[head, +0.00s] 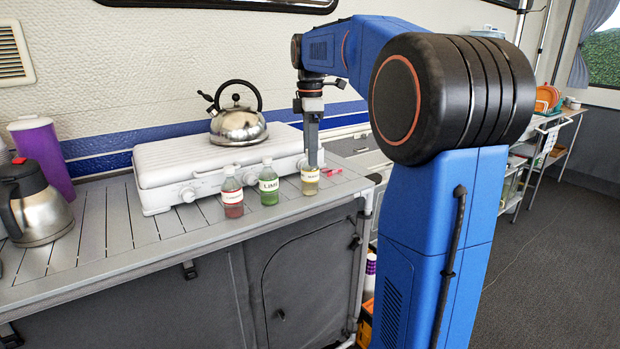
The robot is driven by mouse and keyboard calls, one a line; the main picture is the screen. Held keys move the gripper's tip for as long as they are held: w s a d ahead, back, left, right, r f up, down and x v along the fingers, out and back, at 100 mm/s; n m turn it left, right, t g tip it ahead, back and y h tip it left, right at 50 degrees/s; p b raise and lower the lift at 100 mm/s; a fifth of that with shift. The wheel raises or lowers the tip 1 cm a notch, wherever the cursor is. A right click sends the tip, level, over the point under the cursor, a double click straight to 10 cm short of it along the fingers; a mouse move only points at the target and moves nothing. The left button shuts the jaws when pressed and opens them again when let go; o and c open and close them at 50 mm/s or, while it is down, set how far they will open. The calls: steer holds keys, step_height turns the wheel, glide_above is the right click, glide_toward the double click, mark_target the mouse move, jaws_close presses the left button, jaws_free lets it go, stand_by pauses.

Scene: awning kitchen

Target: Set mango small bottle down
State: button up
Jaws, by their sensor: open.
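The mango small bottle (310,183) stands upright on the slatted counter near its right end. It holds yellowish liquid and has a pale label too small to read surely. My gripper (312,162) points straight down at the top of this bottle, and its fingers hide the bottle's cap and neck. The jaws are open; whether a finger touches the bottle I cannot tell. A green bottle labelled lime (268,186) and a red bottle (232,195) stand to its left in a row.
A white stove (180,165) with a steel kettle (238,122) stands behind the bottles. A small pink-red object (332,171) lies right of the mango bottle. A steel jug (40,205) and purple tumbler (42,150) stand at left. The counter's front strip (150,240) is clear.

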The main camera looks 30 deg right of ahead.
mark_target(310, 172)
steer(key=shift+w+d+f, duration=0.1)
steer(key=shift+w+f, duration=0.05)
steer(key=shift+f, duration=2.65)
steer(key=shift+c, duration=0.3)
steer(key=c, duration=1.2)
steer(key=shift+r, duration=0.15)
